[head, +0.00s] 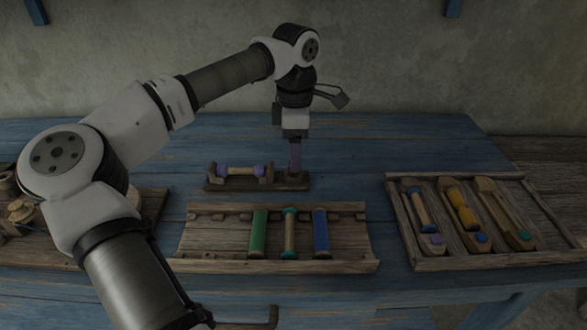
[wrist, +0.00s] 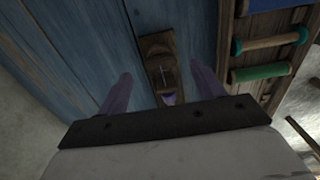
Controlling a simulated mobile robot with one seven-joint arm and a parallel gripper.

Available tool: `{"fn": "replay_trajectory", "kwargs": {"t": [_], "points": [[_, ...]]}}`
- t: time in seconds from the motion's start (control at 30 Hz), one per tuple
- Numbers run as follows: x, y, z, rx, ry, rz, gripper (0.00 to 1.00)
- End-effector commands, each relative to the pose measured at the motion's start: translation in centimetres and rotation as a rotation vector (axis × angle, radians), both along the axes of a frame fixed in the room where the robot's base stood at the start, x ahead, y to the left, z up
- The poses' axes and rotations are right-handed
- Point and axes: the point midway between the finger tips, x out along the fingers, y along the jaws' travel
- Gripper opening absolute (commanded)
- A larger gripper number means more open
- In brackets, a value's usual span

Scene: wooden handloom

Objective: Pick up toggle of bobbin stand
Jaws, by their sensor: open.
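The bobbin stand (head: 215,186) is a dark wooden base on the blue table, behind the slatted rack, holding a pale bobbin (head: 243,171) with purple ends. My gripper (head: 295,160) points down over the stand's right end. In the wrist view, its purple fingers are spread to either side of the narrow stand (wrist: 157,48), and my gripper (wrist: 161,85) is open with nothing held. A small purple piece (wrist: 168,98) shows on the stand near the palm, partly hidden by it. I cannot tell which part is the toggle or whether a finger touches the stand.
A wooden rack (head: 350,264) with green, teal-ended and blue bobbins lies in front of the stand. A tray (head: 400,225) with several shuttles is at right. Another wooden tray (head: 155,205) is at left, partly behind my arm. Blue tabletop behind the stand is clear.

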Motion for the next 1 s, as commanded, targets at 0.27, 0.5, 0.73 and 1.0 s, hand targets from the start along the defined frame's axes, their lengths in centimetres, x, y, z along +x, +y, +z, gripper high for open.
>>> {"fn": "replay_trajectory", "kwargs": {"t": [0.27, 0.5, 0.73, 1.0], "points": [[0.0, 0.3, -3.8, -0.002, 0.002, -0.001, 0.67], [0.0, 0.3, -3.9, -0.001, 0.001, -0.001, 0.63], [0.0, 0.3, -3.8, -0.001, 0.001, -0.001, 0.33], [0.0, 0.3, -3.8, -0.001, 0.001, -0.001, 0.20]]}}
